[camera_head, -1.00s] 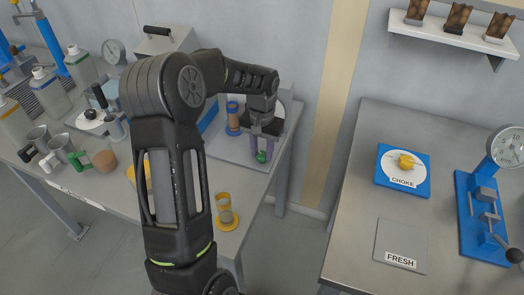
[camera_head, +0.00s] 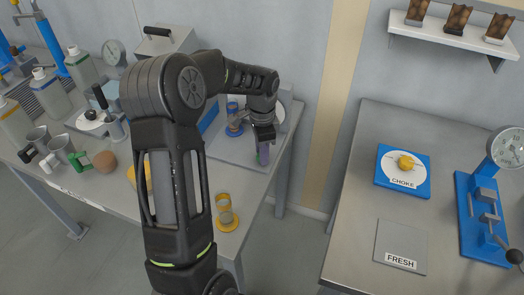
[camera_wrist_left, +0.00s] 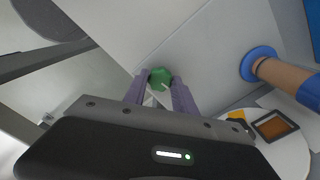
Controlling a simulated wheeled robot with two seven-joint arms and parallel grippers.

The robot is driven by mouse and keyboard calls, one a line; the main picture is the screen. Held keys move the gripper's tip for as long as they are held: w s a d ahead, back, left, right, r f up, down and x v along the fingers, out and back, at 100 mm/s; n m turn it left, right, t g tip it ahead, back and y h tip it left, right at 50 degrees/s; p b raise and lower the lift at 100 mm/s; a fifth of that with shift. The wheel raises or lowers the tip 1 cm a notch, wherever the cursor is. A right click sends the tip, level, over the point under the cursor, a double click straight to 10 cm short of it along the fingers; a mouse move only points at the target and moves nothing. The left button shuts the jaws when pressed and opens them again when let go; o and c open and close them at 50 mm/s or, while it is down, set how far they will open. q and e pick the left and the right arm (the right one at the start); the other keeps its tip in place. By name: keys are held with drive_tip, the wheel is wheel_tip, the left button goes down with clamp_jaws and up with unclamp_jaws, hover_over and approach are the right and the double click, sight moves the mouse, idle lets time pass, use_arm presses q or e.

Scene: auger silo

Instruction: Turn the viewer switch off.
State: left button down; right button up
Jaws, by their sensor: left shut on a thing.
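The green switch knob (camera_wrist_left: 160,77) sits on the pale grey base plate (camera_wrist_left: 205,60) and shows between the two purple fingertips in the left wrist view. My left gripper (camera_wrist_left: 158,90) is shut on it. In the head view my left gripper (camera_head: 263,154) points down at the front right of the bench unit, and its fingers hide most of the knob. I cannot read any marking around the knob. My right gripper is not in view.
A blue-ended amber tube (camera_head: 234,120) stands left of the gripper; it also shows in the left wrist view (camera_wrist_left: 285,78). A jar (camera_head: 225,212) stands at the bench's front edge. A separate right bench holds the CHOKE plate (camera_head: 382,178) and FRESH pad (camera_head: 383,240).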

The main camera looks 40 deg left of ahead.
use_arm(q)
drive_tip(key=shift+m, duration=0.8)
drive_tip(key=c, duration=1)
unclamp_jaws()
wheel_tip(320, 180, up, 8)
drive_tip(key=shift+f+b, duration=0.1)
drive_tip(key=shift+b, duration=0.2)
